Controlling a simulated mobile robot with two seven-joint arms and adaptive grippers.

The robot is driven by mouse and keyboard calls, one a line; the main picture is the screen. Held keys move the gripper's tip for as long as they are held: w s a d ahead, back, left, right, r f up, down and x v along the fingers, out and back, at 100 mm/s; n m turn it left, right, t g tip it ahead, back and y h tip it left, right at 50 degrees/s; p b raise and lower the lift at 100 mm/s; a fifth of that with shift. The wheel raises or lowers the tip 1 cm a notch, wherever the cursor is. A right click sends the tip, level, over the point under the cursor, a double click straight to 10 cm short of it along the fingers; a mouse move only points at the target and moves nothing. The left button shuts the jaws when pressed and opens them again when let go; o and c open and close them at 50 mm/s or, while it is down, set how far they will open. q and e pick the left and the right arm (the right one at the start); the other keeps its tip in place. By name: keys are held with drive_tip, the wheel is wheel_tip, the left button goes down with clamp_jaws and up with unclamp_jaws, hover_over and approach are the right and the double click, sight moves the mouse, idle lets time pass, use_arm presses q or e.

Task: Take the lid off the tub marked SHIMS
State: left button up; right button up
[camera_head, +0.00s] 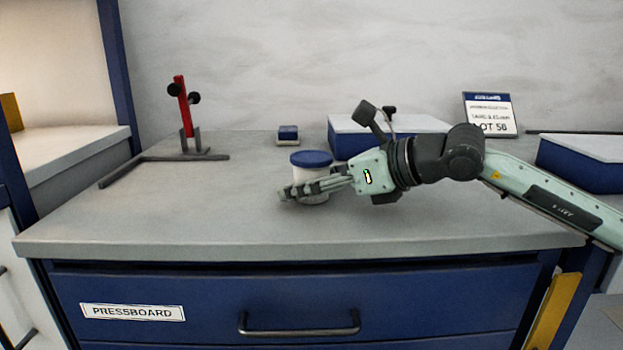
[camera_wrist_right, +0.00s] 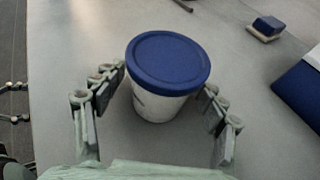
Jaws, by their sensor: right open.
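A white tub (camera_head: 309,174) with a blue lid (camera_head: 311,158) stands upright on the worktop (camera_head: 250,225). The lid sits on the tub. In the right wrist view the tub (camera_wrist_right: 157,105) and its lid (camera_wrist_right: 168,62) are between the fingers of my right gripper. My right gripper (camera_head: 300,190) comes in from the right at the tub's side, below the lid. In the wrist view the gripper (camera_wrist_right: 160,110) is open, with fingers on both sides of the tub. No lettering on the tub is readable. My left gripper is not in view.
A red post on a dark stand (camera_head: 183,105) is at the back left. A small blue-and-white block (camera_head: 288,134) lies behind the tub. Blue boxes with pale tops (camera_head: 345,143) (camera_head: 590,165) and a sign (camera_head: 491,114) are at the back right. The front left worktop is clear.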

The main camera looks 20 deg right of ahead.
drive_tip(key=c, duration=1.3)
drive_tip(key=shift+o, duration=0.2)
drive_tip(key=shift+r, duration=0.1)
